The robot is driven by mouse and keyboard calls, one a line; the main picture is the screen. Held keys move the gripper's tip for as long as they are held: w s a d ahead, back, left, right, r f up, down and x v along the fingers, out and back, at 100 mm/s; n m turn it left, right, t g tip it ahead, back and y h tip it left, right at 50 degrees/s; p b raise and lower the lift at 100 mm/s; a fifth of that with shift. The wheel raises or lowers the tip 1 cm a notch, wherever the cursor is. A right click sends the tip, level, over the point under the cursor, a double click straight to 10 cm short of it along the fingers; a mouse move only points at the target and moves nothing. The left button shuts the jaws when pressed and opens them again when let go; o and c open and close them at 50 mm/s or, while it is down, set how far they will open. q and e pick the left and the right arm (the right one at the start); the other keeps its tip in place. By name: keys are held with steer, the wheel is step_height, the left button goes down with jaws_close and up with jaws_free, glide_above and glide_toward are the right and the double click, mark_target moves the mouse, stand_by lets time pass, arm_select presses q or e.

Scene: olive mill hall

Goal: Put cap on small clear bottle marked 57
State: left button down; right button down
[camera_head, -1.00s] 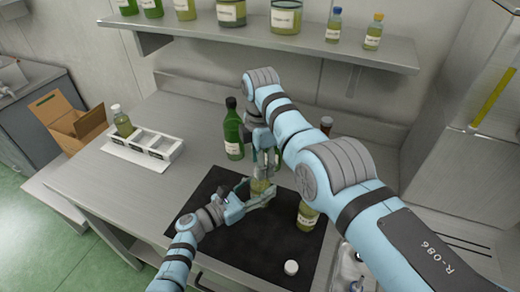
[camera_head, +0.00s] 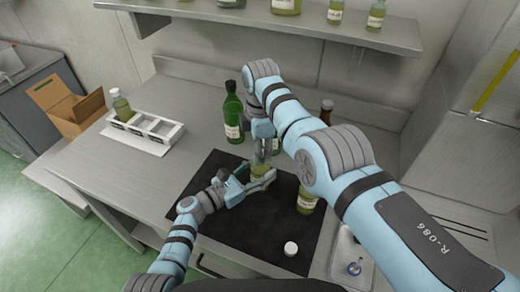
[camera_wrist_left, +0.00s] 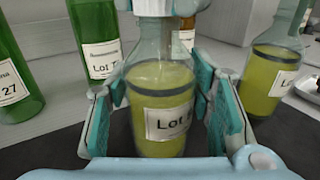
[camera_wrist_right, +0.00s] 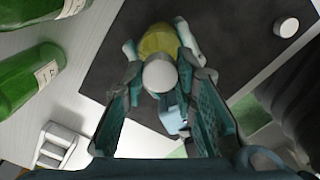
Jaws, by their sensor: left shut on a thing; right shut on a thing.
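A clear bottle with yellow-green liquid (camera_wrist_left: 160,82) stands upright over the black mat, and my left gripper (camera_head: 256,181) is shut around its body. Its label reads "Lot"; the number is hidden. In the right wrist view the bottle (camera_wrist_right: 157,42) shows beyond a round white cap (camera_wrist_right: 160,76). My right gripper (camera_wrist_right: 162,84), pointing down above the bottle, is shut on this cap. I cannot tell whether the cap touches the bottle's mouth. A second white cap (camera_head: 291,248) lies loose on the mat; it also shows in the right wrist view (camera_wrist_right: 286,27).
Another clear bottle (camera_head: 306,202) stands on the mat (camera_head: 245,230) to the right, also in the left wrist view (camera_wrist_left: 272,78). Green bottles (camera_head: 233,115) stand behind. A white rack (camera_head: 153,133) holding one bottle is at left. A shelf (camera_head: 300,30) hangs above.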

arm_select(q)
steer(key=shift+f, duration=0.15)
arm_select(e)
steer(key=m, duration=0.7)
steer(key=shift+s+f+m, duration=0.1)
steer(key=shift+m, duration=0.2)
steer(key=m, duration=0.9)
steer(key=shift+m, duration=0.3)
steer(key=m, duration=1)
steer(key=shift+f, duration=0.1)
steer(key=c, duration=1.2)
jaws_free()
arm_select(q)
steer(key=c, duration=0.7)
jaws_free()
arm_select(e)
step_height(320, 180, up, 12)
steer(key=shift+r, duration=0.1)
